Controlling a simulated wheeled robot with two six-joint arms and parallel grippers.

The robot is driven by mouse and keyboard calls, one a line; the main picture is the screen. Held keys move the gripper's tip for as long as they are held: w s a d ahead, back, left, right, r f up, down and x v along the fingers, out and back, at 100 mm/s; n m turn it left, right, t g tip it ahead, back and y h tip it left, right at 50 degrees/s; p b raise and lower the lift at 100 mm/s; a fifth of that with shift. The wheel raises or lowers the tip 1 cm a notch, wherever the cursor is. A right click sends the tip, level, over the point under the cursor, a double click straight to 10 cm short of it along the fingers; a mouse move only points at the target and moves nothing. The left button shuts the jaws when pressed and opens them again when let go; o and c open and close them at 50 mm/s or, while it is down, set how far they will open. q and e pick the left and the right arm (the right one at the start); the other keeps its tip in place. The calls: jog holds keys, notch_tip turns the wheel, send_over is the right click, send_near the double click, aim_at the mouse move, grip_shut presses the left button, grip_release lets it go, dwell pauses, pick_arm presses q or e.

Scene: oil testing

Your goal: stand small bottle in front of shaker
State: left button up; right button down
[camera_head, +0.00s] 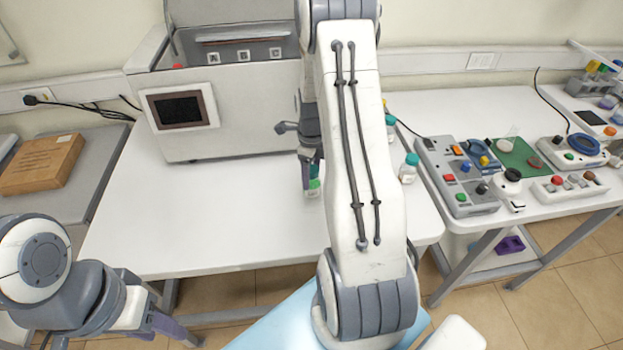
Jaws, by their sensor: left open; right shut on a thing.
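The large white box machine (235,128) with a dark screen and raised lid stands on the white table; it appears to be the shaker. A small bottle with a green cap (314,186) is at my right gripper (309,176), upright in front of the machine's right part. My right gripper is shut on it. My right arm hides the area to its right, and I cannot tell whether the bottle's base touches the table. My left gripper (176,334) is low at the bottom left, off the table's front edge, open and empty.
A teal-capped bottle (408,168) stands right of my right arm, with another bottle (390,124) behind it. The white table (200,220) is clear at front left. A brown box (42,163) lies at left. Control boxes (455,175) fill the right table.

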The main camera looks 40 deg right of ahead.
aim_at(312, 183)
notch_tip(312, 183, down, 2)
jog(key=shift+f+p, duration=0.2)
jog(key=shift+p, duration=0.25)
jog(key=shift+f, duration=0.35)
jog(key=shift+f, duration=0.15)
jog(key=shift+c, duration=0.2)
grip_release()
